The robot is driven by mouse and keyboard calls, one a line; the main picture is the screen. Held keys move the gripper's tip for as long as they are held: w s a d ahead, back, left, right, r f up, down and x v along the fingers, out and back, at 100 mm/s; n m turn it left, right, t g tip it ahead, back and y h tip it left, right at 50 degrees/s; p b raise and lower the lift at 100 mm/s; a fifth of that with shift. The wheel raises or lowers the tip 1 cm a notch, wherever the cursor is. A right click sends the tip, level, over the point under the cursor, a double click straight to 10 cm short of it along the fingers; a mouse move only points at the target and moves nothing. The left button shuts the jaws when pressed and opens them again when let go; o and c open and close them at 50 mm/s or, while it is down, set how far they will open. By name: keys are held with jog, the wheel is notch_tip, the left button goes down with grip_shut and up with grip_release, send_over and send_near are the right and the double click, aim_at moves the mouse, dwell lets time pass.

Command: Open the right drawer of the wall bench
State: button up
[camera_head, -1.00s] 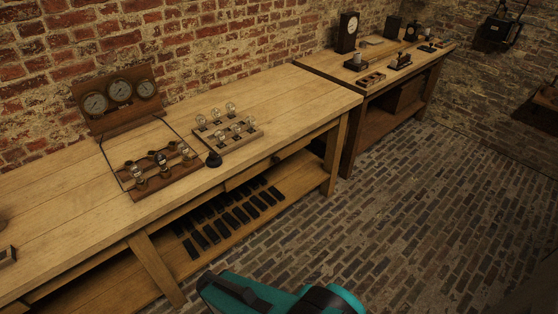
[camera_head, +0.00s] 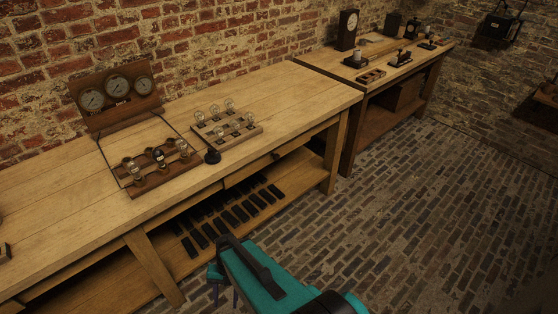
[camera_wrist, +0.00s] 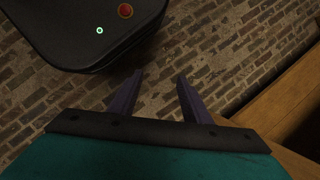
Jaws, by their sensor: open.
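The wall bench (camera_head: 300,92) is a long pale wooden table against the brick wall. Its right drawer (camera_head: 248,179) shows as a narrow front under the top, with a small dark knob (camera_head: 276,156); it looks shut. My gripper (camera_head: 225,294) is low in front of the bench, below and to the left of the knob and well apart from it. In the wrist view my gripper (camera_wrist: 159,78) has two purple fingers spread apart with only brick floor between them. The drawer is not recognizable in the wrist view.
A gauge board (camera_head: 118,96), a bulb rack (camera_head: 228,124) and a board of glass jars (camera_head: 155,165) stand on the bench. Dark slabs (camera_head: 228,217) fill its lower shelf. A bench leg (camera_head: 153,268) stands at left. The brick floor (camera_head: 420,220) at right is clear.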

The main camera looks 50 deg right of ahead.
jog(key=w+d+r+m+t+y+b, duration=0.15)
jog(key=w+d+r+m+t, duration=0.3)
jog(key=w+d+m, duration=0.45)
jog(key=m+t+h+b, duration=0.6)
jog(key=m+t, duration=0.5)
jog(key=m, duration=0.8)
send_near(277, 157)
jog(key=v, duration=0.5)
jog(key=shift+s+a+f+h+p, duration=0.15)
jog(key=shift+h+p, duration=0.1)
jog(key=shift+p, duration=0.2)
jog(key=shift+p+x, duration=0.7)
jog(key=shift+x, duration=6.25)
